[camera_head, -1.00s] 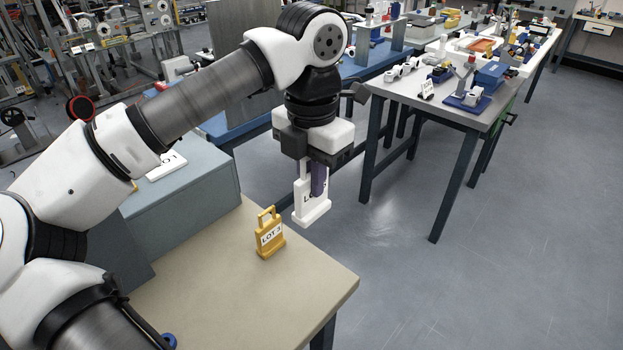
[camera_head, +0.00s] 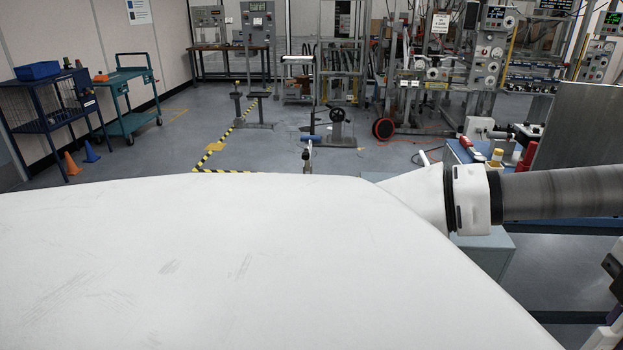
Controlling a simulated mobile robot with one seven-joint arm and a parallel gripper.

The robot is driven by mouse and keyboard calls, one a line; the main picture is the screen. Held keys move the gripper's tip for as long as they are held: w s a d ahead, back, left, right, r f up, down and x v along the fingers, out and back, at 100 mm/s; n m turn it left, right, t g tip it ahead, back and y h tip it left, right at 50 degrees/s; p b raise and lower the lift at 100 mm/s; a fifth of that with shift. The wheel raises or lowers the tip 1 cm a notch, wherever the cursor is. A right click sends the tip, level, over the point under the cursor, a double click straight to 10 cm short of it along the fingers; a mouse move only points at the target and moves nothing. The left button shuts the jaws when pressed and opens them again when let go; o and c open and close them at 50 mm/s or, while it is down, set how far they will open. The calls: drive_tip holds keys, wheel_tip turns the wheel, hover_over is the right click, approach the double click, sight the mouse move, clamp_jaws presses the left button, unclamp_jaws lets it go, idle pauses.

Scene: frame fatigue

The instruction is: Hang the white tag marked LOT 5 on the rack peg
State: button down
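A sliver of the white tag (camera_head: 604,338) shows at that finger, cut off by the picture edge. Its marking cannot be read now. A second ago the gripper held this tag upright, with part of its lettering showing, above the tan table. The yellow LOT 3 tag seen then is out of view. I cannot make out the rack peg.
My own white body fills the foreground. A grey-blue box (camera_head: 495,246) stands behind my arm. A blue cart (camera_head: 47,112) and a green cart (camera_head: 128,95) stand at the left, near orange and blue cones. Machines line the back. Open floor with striped tape (camera_head: 222,143) lies mid-view.

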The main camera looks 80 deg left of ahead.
idle(0.3)
drive_tip(key=shift+f+p, duration=1.3)
drive_tip(key=shift+f, duration=8.5)
drive_tip(key=shift+f+b, duration=0.25)
drive_tip(key=shift+b, duration=0.1)
drive_tip(key=c, duration=1.5)
unclamp_jaws()
drive_tip(key=shift+o, duration=0.2)
drive_tip(key=shift+r+p, duration=0.3)
drive_tip(key=shift+p, duration=0.7)
drive_tip(key=r+b, duration=0.2)
drive_tip(key=r, duration=0.4)
drive_tip(key=r+b, duration=0.2)
drive_tip(key=r, duration=0.5)
drive_tip(key=shift+s+d, duration=0.1)
drive_tip(key=shift+d, duration=0.1)
drive_tip(key=shift+r, duration=0.15)
